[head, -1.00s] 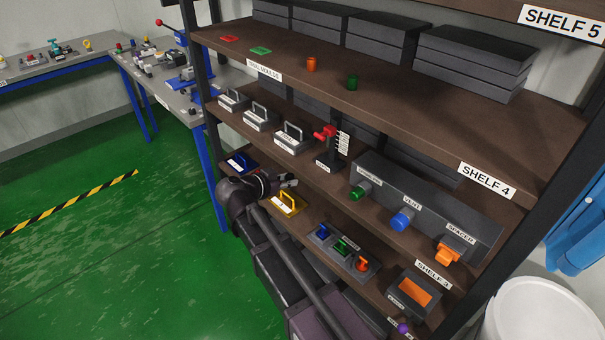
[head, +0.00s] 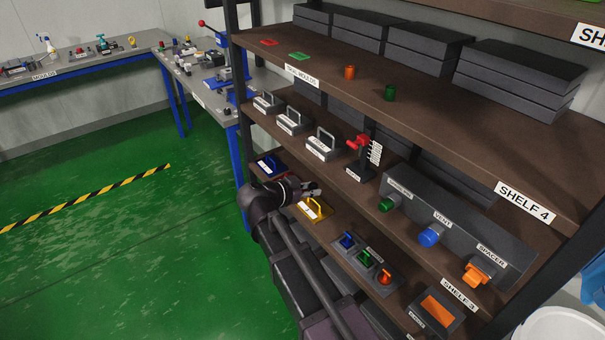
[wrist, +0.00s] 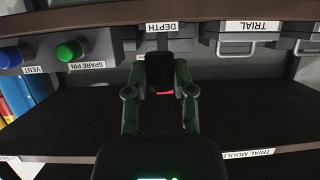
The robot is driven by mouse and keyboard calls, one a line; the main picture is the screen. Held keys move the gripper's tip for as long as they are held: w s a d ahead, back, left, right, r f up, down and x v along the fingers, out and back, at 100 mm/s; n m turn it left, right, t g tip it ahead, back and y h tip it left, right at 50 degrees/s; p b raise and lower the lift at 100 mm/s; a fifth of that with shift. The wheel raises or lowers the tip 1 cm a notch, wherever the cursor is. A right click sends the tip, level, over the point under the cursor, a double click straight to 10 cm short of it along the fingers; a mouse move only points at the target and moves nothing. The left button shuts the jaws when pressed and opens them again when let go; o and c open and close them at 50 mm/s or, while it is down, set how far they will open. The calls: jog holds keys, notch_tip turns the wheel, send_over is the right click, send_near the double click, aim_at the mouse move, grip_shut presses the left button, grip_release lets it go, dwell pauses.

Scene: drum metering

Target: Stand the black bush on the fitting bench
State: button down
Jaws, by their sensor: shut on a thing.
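My gripper (head: 311,189) is low at the shelf rack, near the yellow-handled block (head: 314,208). In the wrist view my gripper (wrist: 161,76) is shut on a dark, blocky thing, which I take to be the black bush (wrist: 160,72). A small red patch shows at its lower edge. In the head view the bush is too small and dark to make out. No label naming the fitting bench is readable.
The rack's shelves hold grey-handled blocks (head: 322,146), a red-topped depth stand (head: 360,158) and a dark box with coloured plugs (head: 430,236). A dark rack post (head: 241,85) stands between rack and side bench. The green floor (head: 120,235) at left is clear.

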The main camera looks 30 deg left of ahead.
aim_at(311, 186)
jog(key=shift+w+r+p, duration=0.15)
jog(key=shift+r+p, duration=1.35)
jog(key=shift+r, duration=0.1)
jog(key=shift+f, duration=0.1)
